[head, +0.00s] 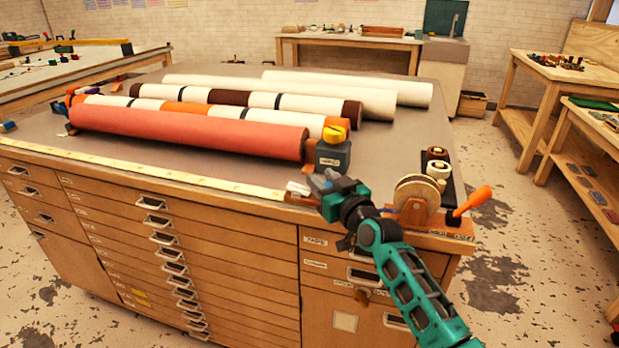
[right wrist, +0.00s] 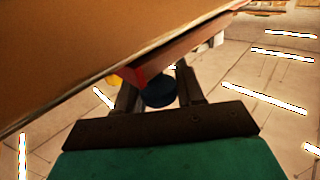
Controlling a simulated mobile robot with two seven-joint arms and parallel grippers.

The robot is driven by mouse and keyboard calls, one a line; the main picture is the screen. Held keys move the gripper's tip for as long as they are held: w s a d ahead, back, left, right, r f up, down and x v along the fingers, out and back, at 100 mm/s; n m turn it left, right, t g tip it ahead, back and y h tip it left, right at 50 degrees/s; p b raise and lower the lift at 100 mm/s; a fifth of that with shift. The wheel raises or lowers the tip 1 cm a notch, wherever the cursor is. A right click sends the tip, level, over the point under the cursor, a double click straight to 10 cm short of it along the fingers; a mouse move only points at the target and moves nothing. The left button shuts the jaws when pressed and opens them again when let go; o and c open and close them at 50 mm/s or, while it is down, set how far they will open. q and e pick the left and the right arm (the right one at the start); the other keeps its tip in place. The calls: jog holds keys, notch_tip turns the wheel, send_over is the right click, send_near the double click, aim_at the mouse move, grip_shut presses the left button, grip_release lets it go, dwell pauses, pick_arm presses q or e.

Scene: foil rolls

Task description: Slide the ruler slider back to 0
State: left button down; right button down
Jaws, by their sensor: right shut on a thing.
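The yellow ruler (head: 180,173) runs along the front edge of the cabinet top. The slider (head: 297,188), a small pale piece with some red, sits by the ruler's right end. My right gripper (head: 322,186) is at the slider, beside the front edge. In the right wrist view its two fingers are shut on a round dark blue knob (right wrist: 160,93), which appears to belong to the slider. The knob is hidden in the head view, and I cannot read the ruler's marks. My left gripper is not in view.
A red roll (head: 190,132) lies behind the ruler, with striped and white rolls farther back. A dark block with a yellow top (head: 334,150) stands behind my right gripper. A tape dispenser (head: 415,198) and an orange-handled tool (head: 472,202) are to its right.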

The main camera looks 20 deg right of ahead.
jog(key=shift+s+d, duration=0.25)
jog(key=shift+d, duration=0.15)
jog(key=c, duration=0.8)
grip_release()
jog(key=s, duration=0.4)
jog(key=s+d, duration=0.1)
jog(key=s, duration=0.3)
jog(key=s+d, duration=0.1)
jog(key=s, duration=0.3)
jog(key=shift+s+d, duration=0.2)
jog(key=shift+s, duration=0.15)
